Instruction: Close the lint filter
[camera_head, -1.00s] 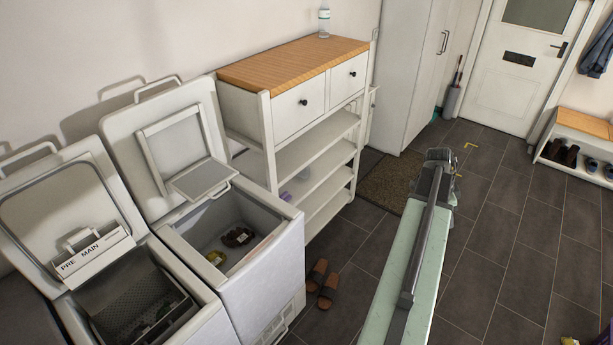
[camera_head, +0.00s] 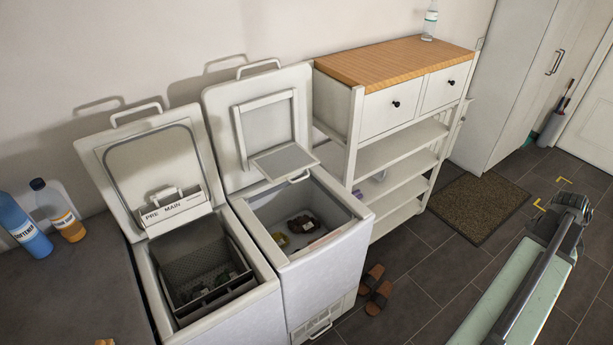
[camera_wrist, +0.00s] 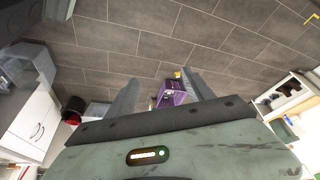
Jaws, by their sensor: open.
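The lint filter (camera_head: 284,160) is a grey mesh flap with a pale frame. It is folded out from the inside of the raised lid (camera_head: 268,113) of the right toploader (camera_head: 333,272) and hangs over that machine's open tub. My gripper (camera_wrist: 158,78) is open and empty in the wrist view, pointing out over the dark floor tiles. The lint filter does not show in the wrist view. In the head view my arm reaches in from the lower right, well apart from the machines, and I cannot make out the fingers there.
The left toploader (camera_head: 217,318) also stands open, with a drawer marked PRE and MAIN on its lid. A white shelf unit (camera_head: 352,145) stands right of the machines. Brown slippers (camera_head: 375,290) lie on the floor. A purple object (camera_wrist: 176,87) lies beyond my fingers.

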